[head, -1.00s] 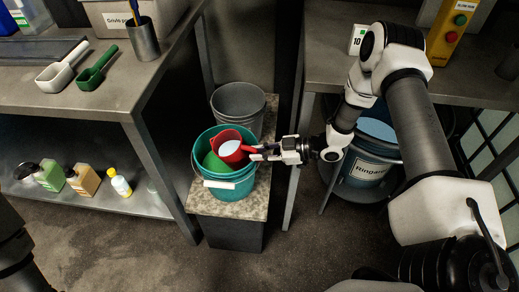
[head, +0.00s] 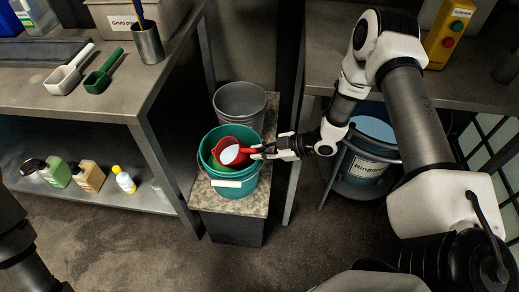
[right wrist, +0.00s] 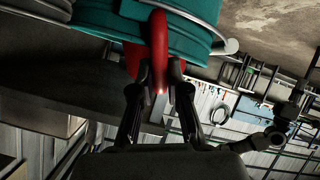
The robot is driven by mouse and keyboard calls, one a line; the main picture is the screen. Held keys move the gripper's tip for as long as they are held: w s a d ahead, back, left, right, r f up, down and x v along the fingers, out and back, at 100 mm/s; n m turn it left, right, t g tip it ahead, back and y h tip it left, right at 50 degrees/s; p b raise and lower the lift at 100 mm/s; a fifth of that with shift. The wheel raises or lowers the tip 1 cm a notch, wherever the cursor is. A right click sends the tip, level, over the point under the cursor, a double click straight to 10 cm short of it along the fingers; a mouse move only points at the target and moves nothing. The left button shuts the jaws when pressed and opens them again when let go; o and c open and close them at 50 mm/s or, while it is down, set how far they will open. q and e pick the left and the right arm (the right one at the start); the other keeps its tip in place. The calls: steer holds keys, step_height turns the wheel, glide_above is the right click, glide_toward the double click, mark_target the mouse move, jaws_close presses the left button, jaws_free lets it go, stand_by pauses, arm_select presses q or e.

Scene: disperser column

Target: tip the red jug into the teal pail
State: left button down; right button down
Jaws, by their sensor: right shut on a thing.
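The red jug (head: 236,143) is at the mouth of the teal pail (head: 240,188), tilted, with a pale white content showing in its opening. My right gripper (head: 262,151) is shut on the jug's handle from the right side. In the right wrist view the two fingers close on the red handle (right wrist: 159,50), with the teal pail (right wrist: 95,18) behind it. Something green (head: 214,162) shows inside the pail, left of the jug. I cannot tell whether anything is flowing out. My left gripper is not in view; only part of my left arm shows at lower left.
The pail stands on a speckled stand (head: 256,204), with a grey bucket (head: 240,97) just behind it. A bench (head: 100,105) with scoops is at left, bottles on its lower shelf. A blue labelled drum (head: 364,175) stands at right under another bench.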

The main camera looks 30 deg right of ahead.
steer(key=shift+a+r+n+h+p, duration=0.1)
steer(key=shift+r+n+h+p, duration=0.25)
steer(key=shift+h+p, duration=0.55)
steer(key=shift+a+r+n+g+h+p, duration=0.3)
steer(key=shift+r+h+p, duration=0.45)
steer(key=shift+p, duration=0.7)
steer(key=shift+a+r+n+h+p, duration=0.3)
steer(key=shift+r+n+h+p, duration=0.15)
steer(key=shift+h+p, duration=0.7)
steer(key=shift+a+r+n+h+p, duration=0.3)
steer(key=shift+r+h+p, duration=0.2)
steer(key=shift+h+p, duration=0.6)
steer(key=shift+a+r+n+h, duration=0.4)
steer(key=shift+a+r+h, duration=0.15)
steer(key=shift+h, duration=0.45)
steer(key=shift+a+r+n+h, duration=0.4)
steer(key=shift+r+h, duration=0.1)
steer(key=shift+h, duration=0.5)
